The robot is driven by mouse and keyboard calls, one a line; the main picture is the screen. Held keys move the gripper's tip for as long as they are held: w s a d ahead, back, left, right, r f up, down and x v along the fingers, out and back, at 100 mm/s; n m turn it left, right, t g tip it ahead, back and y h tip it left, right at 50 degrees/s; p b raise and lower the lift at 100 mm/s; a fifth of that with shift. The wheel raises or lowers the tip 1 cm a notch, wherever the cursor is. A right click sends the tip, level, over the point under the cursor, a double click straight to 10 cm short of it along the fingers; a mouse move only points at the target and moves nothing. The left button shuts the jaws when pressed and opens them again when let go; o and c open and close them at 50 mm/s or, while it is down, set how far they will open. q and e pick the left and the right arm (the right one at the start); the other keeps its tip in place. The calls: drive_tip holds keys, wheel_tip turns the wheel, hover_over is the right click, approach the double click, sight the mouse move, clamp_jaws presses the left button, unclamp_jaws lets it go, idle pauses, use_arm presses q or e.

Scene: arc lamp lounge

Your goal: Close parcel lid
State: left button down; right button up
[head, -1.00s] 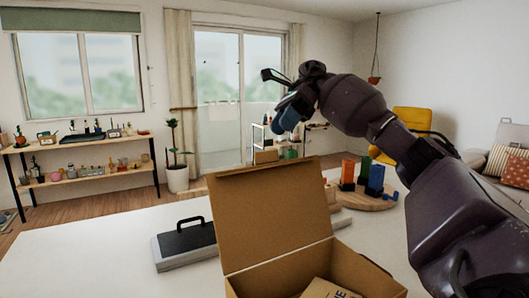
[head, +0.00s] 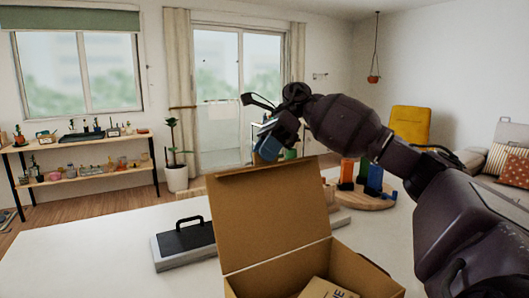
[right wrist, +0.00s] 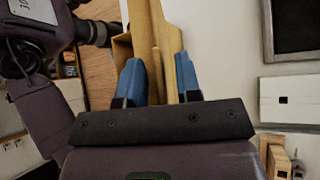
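The parcel is a brown cardboard box (head: 335,262) at the front of the white table. Its lid (head: 272,215) stands up, tilted back, and a packet marked with dark letters (head: 326,289) lies inside. My right gripper (head: 268,148) is just above and behind the lid's top edge, blue fingertips pointing down. In the right wrist view its two blue fingers (right wrist: 160,80) are spread apart, with cardboard (right wrist: 150,30) showing beyond and between them. I cannot tell whether the fingers touch the lid. My left gripper is not in view.
A grey case with a black top (head: 184,242) lies left of the box on the white table (head: 100,262). Behind the box to the right, a round wooden board (head: 372,203) holds coloured blocks (head: 373,180). The table's left part is clear.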

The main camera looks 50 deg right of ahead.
drive_tip(key=c, duration=0.5)
clamp_jaws()
